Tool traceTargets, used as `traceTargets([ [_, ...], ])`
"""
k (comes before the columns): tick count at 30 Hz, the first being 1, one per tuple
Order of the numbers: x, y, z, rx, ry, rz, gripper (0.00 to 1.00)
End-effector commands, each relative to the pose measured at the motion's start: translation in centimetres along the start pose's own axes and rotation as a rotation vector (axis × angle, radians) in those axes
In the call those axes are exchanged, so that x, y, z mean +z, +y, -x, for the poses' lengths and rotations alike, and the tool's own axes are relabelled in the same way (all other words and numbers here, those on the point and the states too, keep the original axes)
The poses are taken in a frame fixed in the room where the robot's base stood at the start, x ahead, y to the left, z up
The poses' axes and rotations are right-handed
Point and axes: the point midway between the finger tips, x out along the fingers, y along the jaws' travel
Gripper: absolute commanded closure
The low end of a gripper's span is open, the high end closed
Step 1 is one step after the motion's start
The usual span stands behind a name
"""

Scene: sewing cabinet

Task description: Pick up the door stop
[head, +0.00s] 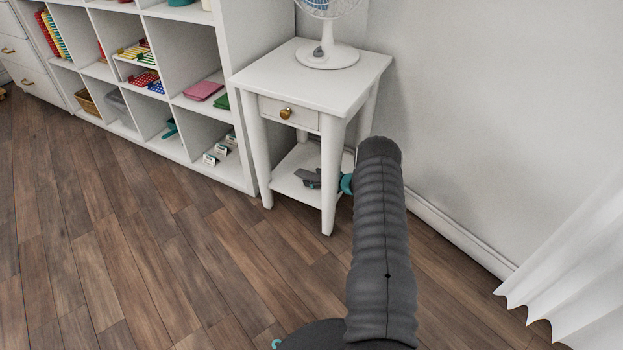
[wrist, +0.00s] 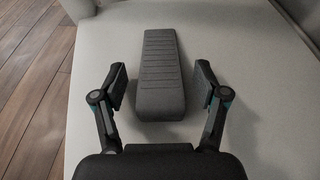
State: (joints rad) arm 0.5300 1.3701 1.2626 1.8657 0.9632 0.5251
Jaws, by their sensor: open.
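The door stop (wrist: 160,68) is a dark grey ridged wedge lying on a white surface, in the middle of the wrist view. My gripper (wrist: 160,84) is open, with one finger on each side of the door stop's near half. Gaps show between both fingers and its sides, so neither appears to touch it. In the head view, small grey and dark shapes show on the lower shelf (head: 288,186) of the white side table; I cannot tell there which are fingers and which is door stop. The table's front leg and my arm hide much of that area.
The side table (head: 325,80) has a drawer with a brass knob (head: 285,113), and a fan (head: 328,50) on top. Its legs (head: 332,180) stand close around the lower shelf. A white cube shelf (head: 235,75) adjoins on the left, a curtain (head: 580,270) hangs at right. The wooden floor (head: 120,230) is clear.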

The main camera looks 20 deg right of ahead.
Motion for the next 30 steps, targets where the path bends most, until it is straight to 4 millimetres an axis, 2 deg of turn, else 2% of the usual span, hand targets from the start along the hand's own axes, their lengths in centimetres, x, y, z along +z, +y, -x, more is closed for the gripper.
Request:
traceTargets([
  [2, 0.0, 0.0, 0.0, 0.000, 0.000, 0.000, 0.27],
  [3, 0.0, 0.0, 0.0, 0.000, 0.000, 0.000, 0.32],
  [9, 0.0, 0.0, 0.1, 0.000, 0.000, 0.000, 0.82],
  [10, 0.0, 0.0, 0.1, 0.000, 0.000, 0.000, 0.90],
  [11, 0.0, 0.0, 0.1, 0.000, 0.000, 0.000, 0.93],
  [23, 0.5, 0.0, 0.3, 0.000, 0.000, 0.000, 0.93],
  [26, 1.4, 0.0, 0.6, 0.000, 0.000, 0.001, 0.93],
  [30, 3.6, -0.1, 1.5, 0.000, -0.002, 0.002, 0.93],
])
